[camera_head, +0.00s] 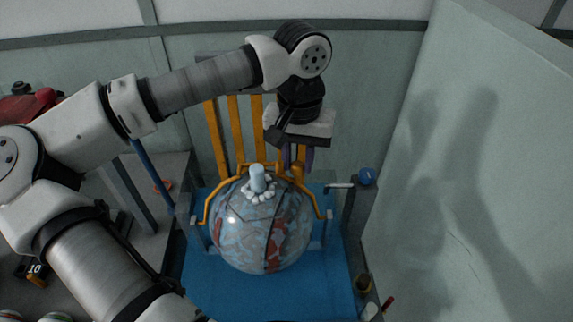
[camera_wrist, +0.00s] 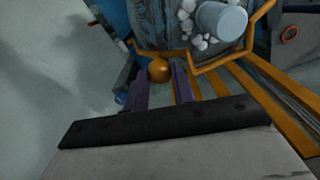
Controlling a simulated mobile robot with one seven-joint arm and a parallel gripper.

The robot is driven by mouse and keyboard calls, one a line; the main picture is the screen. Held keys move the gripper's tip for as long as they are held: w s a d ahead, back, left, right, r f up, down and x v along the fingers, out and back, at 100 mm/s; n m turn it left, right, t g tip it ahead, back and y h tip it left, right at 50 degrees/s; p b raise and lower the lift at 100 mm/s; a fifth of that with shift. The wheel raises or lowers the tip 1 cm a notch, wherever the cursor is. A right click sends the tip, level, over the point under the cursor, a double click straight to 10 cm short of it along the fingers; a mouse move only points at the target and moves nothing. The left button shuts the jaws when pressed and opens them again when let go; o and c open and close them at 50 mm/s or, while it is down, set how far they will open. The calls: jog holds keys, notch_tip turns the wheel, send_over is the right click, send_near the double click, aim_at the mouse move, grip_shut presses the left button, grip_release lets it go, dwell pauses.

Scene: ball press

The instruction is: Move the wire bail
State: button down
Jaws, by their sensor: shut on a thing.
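The wire bail (camera_head: 213,196) is an orange bent rod arching over a large mottled blue-grey and rust ball (camera_head: 262,235). It has an orange round knob (camera_head: 297,171) at its top right. My gripper (camera_head: 298,161) reaches down from above, behind the ball's top. In the wrist view, its purple fingers (camera_wrist: 161,76) stand on either side of the knob (camera_wrist: 159,70) and are shut on it. The finger contact is partly hidden in the head view. A pale blue peg (camera_head: 257,178) ringed by white lumps tops the ball.
The ball sits in a blue stand (camera_head: 212,282) with grey side posts. Upright orange slats (camera_head: 233,130) stand behind it. A blue knob with a pale lever (camera_head: 366,177) is at right, near a pale wall panel (camera_head: 470,180). A grey table (camera_head: 150,235) is at left.

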jog(key=w+f+b, duration=0.4)
jog(key=w+b, duration=0.1)
jog(key=w, duration=0.2)
jog(key=shift+w, duration=0.35)
jog(key=shift+a+f, duration=0.1)
jog(key=c, duration=1.5)
grip_release()
jog(key=shift+o, duration=0.2)
notch_tip(320, 180, up, 14)
jog(key=b, duration=0.1)
jog(key=shift+b, duration=0.3)
jog(key=shift+c, duration=0.4)
